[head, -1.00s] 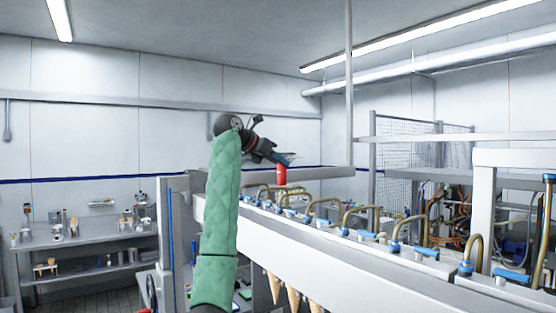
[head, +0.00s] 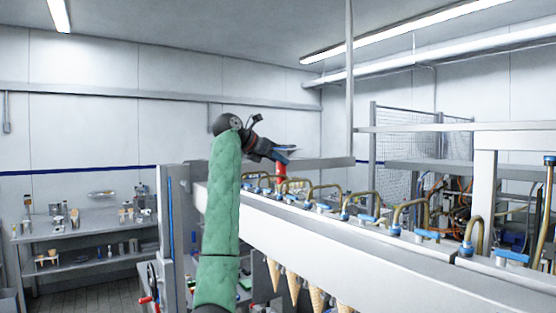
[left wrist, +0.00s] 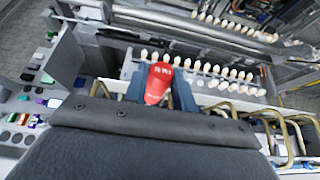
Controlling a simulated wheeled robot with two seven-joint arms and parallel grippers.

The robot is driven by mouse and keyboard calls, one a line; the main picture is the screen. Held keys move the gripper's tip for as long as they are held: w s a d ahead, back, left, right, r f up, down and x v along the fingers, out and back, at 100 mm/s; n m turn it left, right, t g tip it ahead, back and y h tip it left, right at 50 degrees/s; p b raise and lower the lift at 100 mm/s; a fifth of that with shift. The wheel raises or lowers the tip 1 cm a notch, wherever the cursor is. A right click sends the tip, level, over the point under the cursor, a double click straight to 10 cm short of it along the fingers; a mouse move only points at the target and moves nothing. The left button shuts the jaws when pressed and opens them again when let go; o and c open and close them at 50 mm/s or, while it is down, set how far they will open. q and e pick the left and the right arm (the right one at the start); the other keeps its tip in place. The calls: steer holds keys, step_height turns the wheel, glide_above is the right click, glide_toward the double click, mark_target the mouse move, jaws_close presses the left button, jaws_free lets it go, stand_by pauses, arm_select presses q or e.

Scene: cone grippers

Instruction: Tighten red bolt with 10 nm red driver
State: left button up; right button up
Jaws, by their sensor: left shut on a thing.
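The red driver (left wrist: 158,83) stands between the blue fingers of my left gripper (left wrist: 160,92) in the left wrist view, and the gripper is shut on it. White lettering marks its top. In the head view the driver (head: 281,170) hangs below my left gripper (head: 285,152), at the far end of the row of brass hoses on the white machine beam (head: 330,240). Whether its lower end touches the beam is hidden. I cannot make out the red bolt. My right gripper is not in view.
Curved brass pipes (head: 400,208) and blue fittings line the beam. Ice cream cones (head: 293,286) hang beneath it. Rows of pale cone tops (left wrist: 200,84) show in the left wrist view. A shelf unit (head: 85,230) stands at the left wall.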

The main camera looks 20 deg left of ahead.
arm_select(q)
steer(key=shift+f, duration=0.8)
stand_by(0.9)
steer(key=shift+r+m+g+p, duration=0.15)
steer(key=shift+m+g+p, duration=0.15)
steer(key=shift+a+m+g+h+p, duration=0.1)
steer(key=shift+m+g+h+p, duration=0.7)
steer(key=shift+m+h, duration=0.3)
steer(key=shift+o, duration=0.2)
steer(key=shift+a+m+g+h, duration=0.1)
steer(key=shift+m+g+h, duration=0.3)
steer(key=shift+m+g, duration=0.2)
steer(key=shift+s+a+m+g+h, duration=0.15)
steer(key=shift+m+g+h, duration=0.25)
steer(key=shift+m+g, duration=1)
steer(key=shift+m, duration=0.1)
steer(key=shift+c, duration=0.2)
